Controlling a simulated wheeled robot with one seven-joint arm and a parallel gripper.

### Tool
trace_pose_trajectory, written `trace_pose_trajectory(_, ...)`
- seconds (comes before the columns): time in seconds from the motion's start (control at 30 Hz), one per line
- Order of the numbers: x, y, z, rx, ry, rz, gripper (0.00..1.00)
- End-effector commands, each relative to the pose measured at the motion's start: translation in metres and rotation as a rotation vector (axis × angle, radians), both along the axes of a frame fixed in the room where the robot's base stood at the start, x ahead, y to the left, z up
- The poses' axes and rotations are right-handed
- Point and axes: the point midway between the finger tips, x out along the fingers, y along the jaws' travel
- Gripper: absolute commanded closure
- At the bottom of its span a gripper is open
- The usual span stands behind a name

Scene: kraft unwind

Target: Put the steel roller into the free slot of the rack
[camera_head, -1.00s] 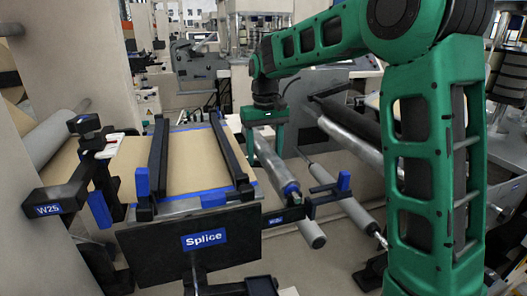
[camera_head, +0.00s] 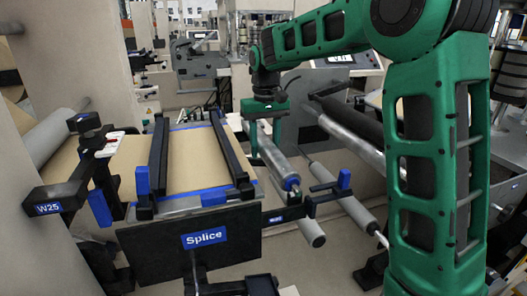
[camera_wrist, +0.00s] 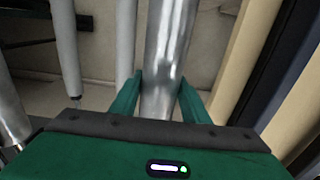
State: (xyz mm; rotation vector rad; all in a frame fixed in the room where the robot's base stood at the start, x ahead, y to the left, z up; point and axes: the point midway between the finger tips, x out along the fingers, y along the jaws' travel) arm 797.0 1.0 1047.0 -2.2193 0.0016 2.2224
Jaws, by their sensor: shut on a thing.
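The steel roller (camera_head: 272,152) is a long shiny cylinder in the head view, slanting down to the right beside the splice table. Its near end has a blue-marked collar above a black bracket. My gripper (camera_head: 264,122) is at its far part. In the wrist view, my gripper (camera_wrist: 160,88) has its two green fingers closed on either side of the steel roller (camera_wrist: 168,45). A black bracket (camera_head: 299,208) with a blue-tipped post stands below the roller's near end and may be part of the rack. I cannot make out the free slot.
The splice table (camera_head: 188,243) with kraft web and black rails stands left of the roller. Grey rollers lie below (camera_head: 312,233) and to the right (camera_head: 357,214). A black roller (camera_head: 350,122) and a steel one are behind my arm. More rollers flank my gripper in the wrist view.

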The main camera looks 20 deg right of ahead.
Motion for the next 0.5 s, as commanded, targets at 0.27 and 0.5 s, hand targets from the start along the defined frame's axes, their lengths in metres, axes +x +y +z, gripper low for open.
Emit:
trace_pose_trajectory(0.27,0.000,0.000,0.012,0.000,-0.003,0.000,0.98)
trace_pose_trajectory(0.5,0.000,0.000,0.021,0.000,-0.002,0.000,0.98)
